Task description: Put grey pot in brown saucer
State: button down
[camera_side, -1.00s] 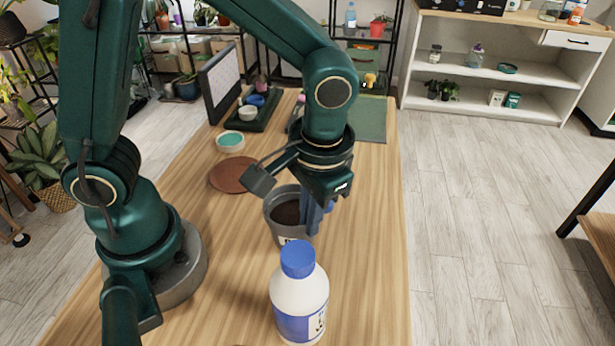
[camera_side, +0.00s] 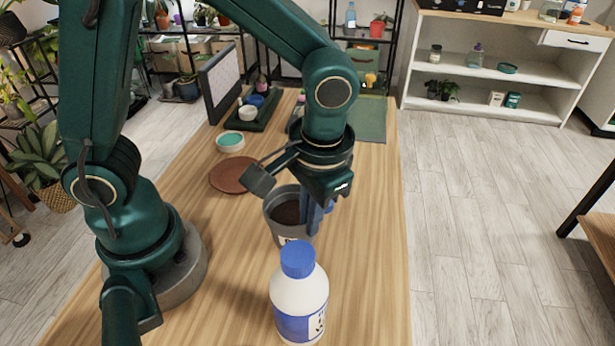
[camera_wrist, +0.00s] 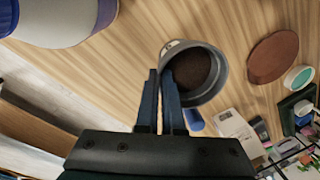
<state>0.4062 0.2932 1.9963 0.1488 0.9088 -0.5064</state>
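The grey pot (camera_side: 288,212), filled with dark soil, stands upright on the wooden table behind the white bottle. It also shows in the wrist view (camera_wrist: 219,62). The brown saucer (camera_side: 233,175) is a flat, empty, reddish-brown disc behind and left of the pot, apart from it; it also shows in the wrist view (camera_wrist: 273,56). My gripper (camera_side: 313,215) points down at the pot's right side. In the wrist view its fingers (camera_wrist: 161,76) are close together with the pot's rim wall between them, one finger inside and one outside.
A white bottle with a blue cap (camera_side: 298,295) stands close in front of the pot. A teal-filled bowl (camera_side: 230,141) and a dark tray with small bowls (camera_side: 262,121) lie beyond the saucer. A green mat (camera_side: 371,118) is at the back right. The table's right side is clear.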

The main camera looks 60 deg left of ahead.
dwell(0.5)
jog(key=shift+r, duration=0.5)
notch_tip(320, 180, up, 4)
jog(key=shift+a+f, duration=0.1)
jog(key=shift+f, duration=0.15)
jog(key=a+r, duration=0.6)
jog(key=a, duration=0.5)
jog(key=s+a+f, duration=0.1)
jog(key=a+f, duration=0.1)
jog(key=a, duration=0.5)
jog(key=shift+s+a+f, duration=0.1)
jog(key=shift+s+f, duration=0.05)
jog(key=shift+f, duration=1.8)
jog(key=shift+s+f, duration=0.15)
jog(key=shift+f, duration=1.75)
jog(key=shift+f, duration=0.15)
